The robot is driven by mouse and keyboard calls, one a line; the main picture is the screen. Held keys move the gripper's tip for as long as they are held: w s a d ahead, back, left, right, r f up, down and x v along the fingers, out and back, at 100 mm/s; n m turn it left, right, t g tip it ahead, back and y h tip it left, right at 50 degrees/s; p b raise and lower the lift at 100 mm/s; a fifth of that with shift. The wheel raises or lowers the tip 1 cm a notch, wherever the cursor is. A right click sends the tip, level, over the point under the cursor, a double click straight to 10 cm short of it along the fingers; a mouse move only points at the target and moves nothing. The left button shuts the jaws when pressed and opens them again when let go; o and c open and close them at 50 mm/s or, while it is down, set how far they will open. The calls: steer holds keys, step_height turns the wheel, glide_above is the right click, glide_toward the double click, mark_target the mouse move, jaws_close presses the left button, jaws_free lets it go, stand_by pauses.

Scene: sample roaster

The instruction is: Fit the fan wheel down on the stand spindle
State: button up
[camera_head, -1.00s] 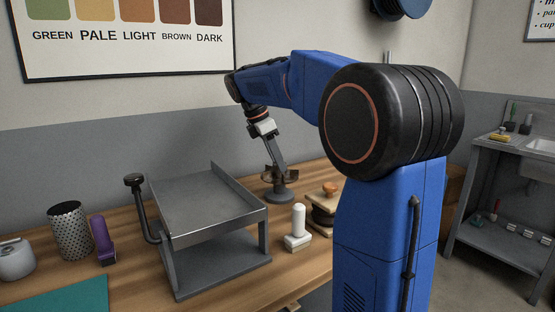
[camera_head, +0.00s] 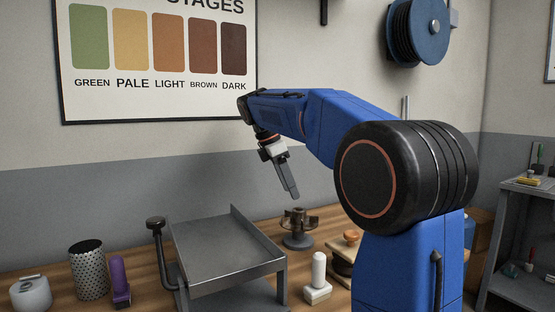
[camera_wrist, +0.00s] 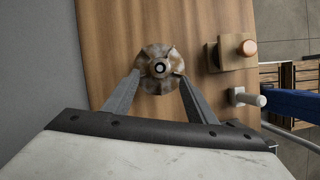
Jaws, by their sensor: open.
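The fan wheel (camera_head: 298,220), brown and bladed, sits level on the dark round-based stand (camera_head: 298,241) on the bench. In the wrist view the fan wheel (camera_wrist: 147,82) lies flat, with a pale ring and dark centre at its hub, where the spindle end seems to show. How far down it sits is hard to tell. My gripper (camera_head: 293,195) is above the wheel, apart from it and empty. In the wrist view my gripper (camera_wrist: 158,76) is open, its two fingers spread to either side of the wheel.
A grey metal tray stand (camera_head: 225,255) with a black-knobbed lever is left of the wheel. A white-handled block (camera_head: 318,280) and a wooden block with an orange knob (camera_head: 346,245) stand in front and right. A perforated can (camera_head: 88,272) and purple object (camera_head: 119,283) are far left.

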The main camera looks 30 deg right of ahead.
steer(key=s+v, duration=0.1)
steer(key=v, duration=0.9)
steer(key=shift+w, duration=0.45)
steer(key=shift+r, duration=0.1)
